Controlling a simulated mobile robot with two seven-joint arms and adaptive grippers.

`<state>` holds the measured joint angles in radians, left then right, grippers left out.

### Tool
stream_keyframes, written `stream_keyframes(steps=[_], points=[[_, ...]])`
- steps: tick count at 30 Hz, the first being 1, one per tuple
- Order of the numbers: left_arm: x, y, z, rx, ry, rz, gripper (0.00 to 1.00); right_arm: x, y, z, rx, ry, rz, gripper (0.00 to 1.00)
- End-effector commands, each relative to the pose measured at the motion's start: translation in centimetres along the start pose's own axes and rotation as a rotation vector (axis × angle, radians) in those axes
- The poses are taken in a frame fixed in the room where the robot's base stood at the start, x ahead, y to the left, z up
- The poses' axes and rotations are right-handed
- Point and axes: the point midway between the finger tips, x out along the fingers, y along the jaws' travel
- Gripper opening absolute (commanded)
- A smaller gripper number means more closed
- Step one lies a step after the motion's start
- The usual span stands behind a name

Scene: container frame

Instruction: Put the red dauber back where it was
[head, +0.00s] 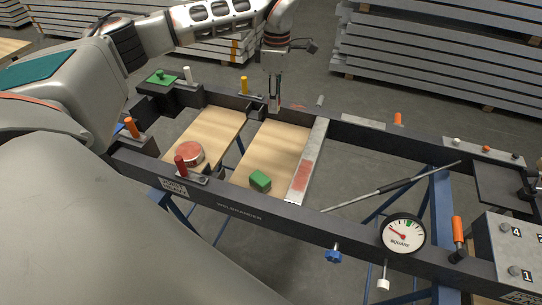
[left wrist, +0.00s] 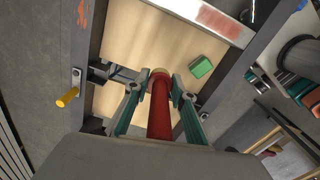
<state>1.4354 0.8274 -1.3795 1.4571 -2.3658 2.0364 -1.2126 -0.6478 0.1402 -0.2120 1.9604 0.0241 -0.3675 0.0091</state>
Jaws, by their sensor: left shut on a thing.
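My left gripper (head: 274,106) hangs over the far rail of the dark frame, near the far end of the wooden panels. The left wrist view shows its fingers (left wrist: 160,92) closed around a red cylinder with a pale tan tip, the red dauber (left wrist: 159,112). The tip points away from the wrist, toward the wooden panel; I cannot tell if it touches anything. In the head view the dauber is not clear behind the fingers. A round tin with a reddish top (head: 189,152) sits on the left panel near the near rail.
A green block (head: 260,181) lies on the right wooden panel (head: 275,147), beside a metal bar with a red smear (head: 303,176). A red handle (head: 181,166) and a yellow handle (head: 244,86) rise from the rails. A dial gauge (head: 403,233) is on the near rail.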

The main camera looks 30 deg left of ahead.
Motion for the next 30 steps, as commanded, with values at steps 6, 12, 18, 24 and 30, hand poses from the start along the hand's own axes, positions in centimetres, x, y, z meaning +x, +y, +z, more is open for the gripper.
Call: stream_keyframes(steps=[6,12,18,24,30], points=[[3.5,-0.1,-0.1,-0.009,0.0,-0.006,0.03,0.1,-0.1,0.1,0.001,0.003,-0.001,0.4],[8.4,-0.1,0.1,-0.008,-0.001,-0.006,0.03,0.2,-0.2,0.5,0.002,0.0,-0.002,0.4],[13.0,-0.1,0.2,-0.008,-0.001,-0.005,0.03,0.4,-0.3,0.9,0.002,-0.003,-0.003,0.4],[15.4,0.0,0.2,-0.008,-0.002,-0.001,0.03,0.5,-0.4,1.3,0.003,-0.008,-0.003,0.4],[16.6,0.0,0.2,-0.007,-0.002,-0.001,0.03,0.5,-0.4,1.4,0.003,-0.009,-0.003,0.4]])
